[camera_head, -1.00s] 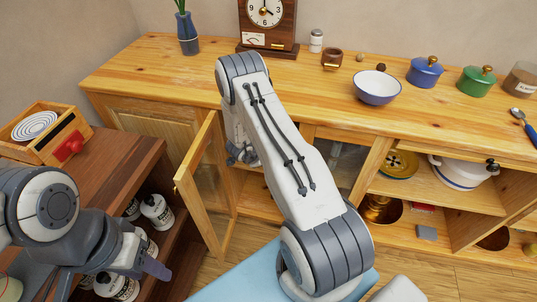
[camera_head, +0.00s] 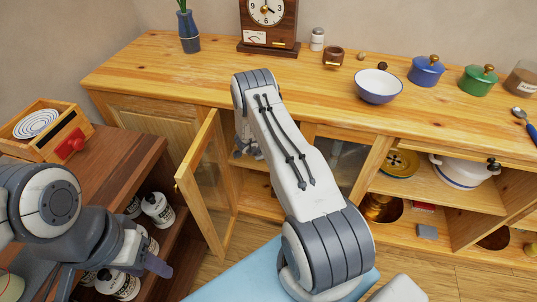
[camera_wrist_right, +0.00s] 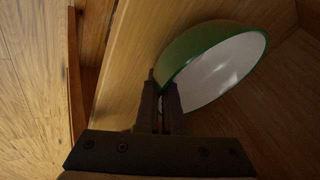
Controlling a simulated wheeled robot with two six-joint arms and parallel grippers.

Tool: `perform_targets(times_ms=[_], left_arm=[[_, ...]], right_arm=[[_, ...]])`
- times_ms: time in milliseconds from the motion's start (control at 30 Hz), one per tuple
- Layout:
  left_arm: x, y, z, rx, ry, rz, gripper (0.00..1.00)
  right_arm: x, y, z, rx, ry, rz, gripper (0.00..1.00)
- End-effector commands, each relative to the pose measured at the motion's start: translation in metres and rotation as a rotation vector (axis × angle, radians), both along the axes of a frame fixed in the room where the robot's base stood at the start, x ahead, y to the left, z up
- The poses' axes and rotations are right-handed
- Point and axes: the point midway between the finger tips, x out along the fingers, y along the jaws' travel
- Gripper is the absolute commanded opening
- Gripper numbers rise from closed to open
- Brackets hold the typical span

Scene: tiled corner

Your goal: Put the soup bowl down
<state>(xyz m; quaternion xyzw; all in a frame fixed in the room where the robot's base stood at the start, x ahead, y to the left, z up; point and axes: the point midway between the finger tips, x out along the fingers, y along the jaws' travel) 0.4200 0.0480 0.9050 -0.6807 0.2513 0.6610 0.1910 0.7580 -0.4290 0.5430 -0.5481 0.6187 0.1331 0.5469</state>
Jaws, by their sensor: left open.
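In the right wrist view a green bowl (camera_wrist_right: 215,62) with a white inside lies tilted in the picture, close to wooden panels. The fingers of my right gripper (camera_wrist_right: 161,78) are close together at its near rim, with the bowl's wall seeming to lie between them. In the head view my right arm reaches into the open cabinet; its forearm and the cabinet top hide the bowl and most of the gripper. My left gripper (camera_head: 155,268) is open and empty at the lower left, beside the dark shelf unit.
A blue-rimmed white bowl (camera_head: 378,86), blue pot (camera_head: 425,71) and green pot (camera_head: 476,82) stand on the wooden counter (camera_head: 185,75). The glass cabinet door (camera_head: 205,185) stands open left of my right arm.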

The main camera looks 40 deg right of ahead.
Motion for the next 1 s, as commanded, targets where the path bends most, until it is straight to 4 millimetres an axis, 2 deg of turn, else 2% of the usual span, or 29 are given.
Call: perform_targets(times_ms=[33,100,133,433,567,1000], left_arm=[[0.0,0.0,-0.003,0.0,0.0,0.0,0.5],[0.0,0.0,-0.001,0.0,0.0,0.0,0.5],[0.0,0.0,-0.001,0.0,0.0,0.0,0.5],[0.0,0.0,0.0,0.0,0.0,0.0,0.5],[0.0,0.0,0.002,0.0,0.0,0.0,0.5],[0.0,0.0,0.013,0.0,0.0,0.0,0.5]], right_arm=[[0.0,0.0,-0.003,0.0,-0.001,0.0,0.0],[0.0,0.0,-0.001,0.0,0.0,0.0,0.32],[0.0,0.0,-0.001,0.0,0.0,0.0,0.37],[0.0,0.0,-0.001,0.0,0.0,0.0,0.37],[-0.001,0.004,0.007,0.001,0.0,0.001,0.37],[-0.018,0.05,0.08,0.0,-0.001,0.002,0.37]])
